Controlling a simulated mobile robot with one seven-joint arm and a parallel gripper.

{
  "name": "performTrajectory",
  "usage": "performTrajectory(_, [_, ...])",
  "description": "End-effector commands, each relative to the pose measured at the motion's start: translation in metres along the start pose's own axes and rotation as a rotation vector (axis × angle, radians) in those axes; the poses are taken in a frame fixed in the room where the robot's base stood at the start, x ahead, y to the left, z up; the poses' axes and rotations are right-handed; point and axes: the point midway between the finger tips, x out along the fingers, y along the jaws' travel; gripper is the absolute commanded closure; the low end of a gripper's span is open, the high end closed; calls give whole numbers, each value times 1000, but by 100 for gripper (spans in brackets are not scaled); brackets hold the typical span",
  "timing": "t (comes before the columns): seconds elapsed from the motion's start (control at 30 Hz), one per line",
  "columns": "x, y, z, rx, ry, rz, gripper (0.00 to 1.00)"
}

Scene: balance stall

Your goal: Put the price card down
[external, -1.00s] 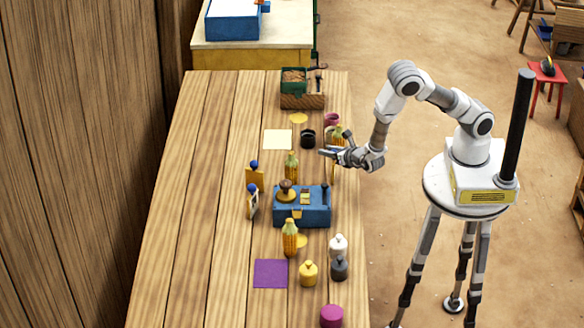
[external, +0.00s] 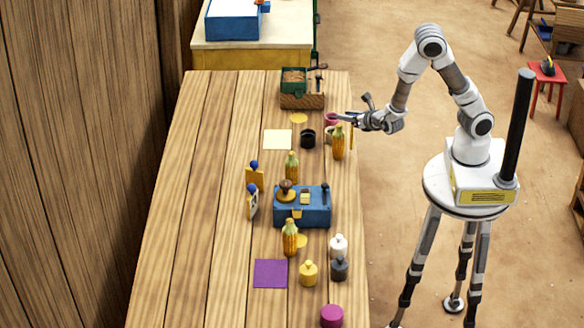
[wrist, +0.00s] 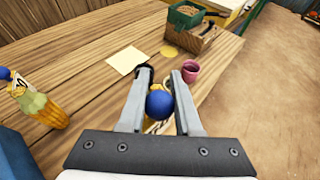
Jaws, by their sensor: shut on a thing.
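My gripper (external: 342,118) is shut on a price card. The held card shows as a thin yellow edge (external: 351,136) below the jaws, over the table's right edge. In the wrist view its blue ball knob (wrist: 159,104) sits between the fingers (wrist: 161,76), with a bit of yellow and white card around it. Most of its face is hidden. I cannot tell whether its foot touches the table. Two similar price cards, an upper one (external: 255,178) and a lower one (external: 252,203), stand left of the blue scale box (external: 313,212).
A corn cob (external: 338,145) stands close left of the held card. A pink cup (external: 331,119) and a black cup (external: 308,139) are near the jaws. A cream square (external: 277,139) and yellow disc (external: 299,118) lie flat. The table's left side is clear.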

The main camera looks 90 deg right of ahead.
Motion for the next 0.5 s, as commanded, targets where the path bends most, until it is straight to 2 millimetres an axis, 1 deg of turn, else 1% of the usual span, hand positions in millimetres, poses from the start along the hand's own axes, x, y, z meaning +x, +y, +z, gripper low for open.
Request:
performTrajectory(0.03, [-2,-5,7,-3,1,-2,100])
performTrajectory(0.13, [-2,-10,11,-6,-1,-4,100])
performTrajectory(0.33, [-2,-19,15,-5,-1,-4,100])
performTrajectory(0.5, [-2,-22,18,-1,-1,-2,100])
